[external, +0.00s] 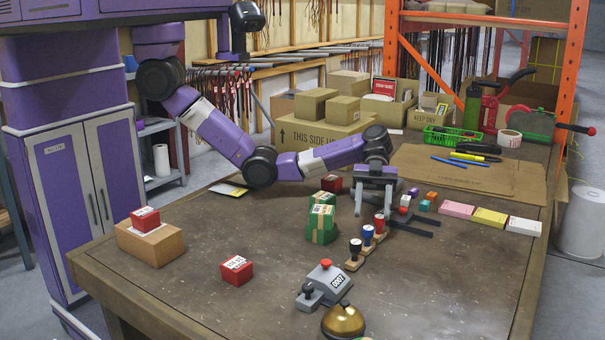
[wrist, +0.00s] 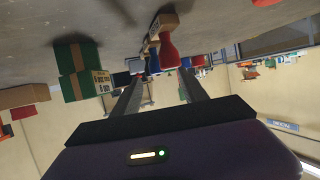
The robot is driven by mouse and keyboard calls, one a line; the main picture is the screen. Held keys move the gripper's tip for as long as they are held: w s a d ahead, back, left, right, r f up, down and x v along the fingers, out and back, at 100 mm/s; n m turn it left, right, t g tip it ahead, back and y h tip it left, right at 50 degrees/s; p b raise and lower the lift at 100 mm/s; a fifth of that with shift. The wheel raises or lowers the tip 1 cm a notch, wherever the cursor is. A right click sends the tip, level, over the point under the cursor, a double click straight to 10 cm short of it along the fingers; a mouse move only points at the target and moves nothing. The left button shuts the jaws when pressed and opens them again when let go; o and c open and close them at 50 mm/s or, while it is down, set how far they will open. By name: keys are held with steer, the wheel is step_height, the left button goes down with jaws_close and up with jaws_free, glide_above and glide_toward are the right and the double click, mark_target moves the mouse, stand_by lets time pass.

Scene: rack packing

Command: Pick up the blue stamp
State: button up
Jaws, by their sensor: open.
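The blue stamp (external: 367,234) stands in a small wooden rack (external: 351,266), between a black stamp (external: 355,248) and a red stamp (external: 379,221). My gripper (external: 374,208) is above and behind the rack, just beyond the red stamp, with its fingers apart and nothing between them. In the wrist view, my gripper (wrist: 160,84) is open, its fingers pointing toward the stamps. The blue stamp (wrist: 153,64) shows there beside the red stamp (wrist: 168,52), partly hidden and small. I cannot tell how far the fingertips are from it.
Green boxes (external: 321,224) stand left of the rack. Small colored blocks and pads (external: 490,217) lie to the right. The table's left front is mostly clear around a red box (external: 236,270).

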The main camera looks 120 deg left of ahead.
mark_target(368, 228)
steer(key=shift+x, duration=3.35)
steer(key=shift+s, duration=0.2)
jaws_close()
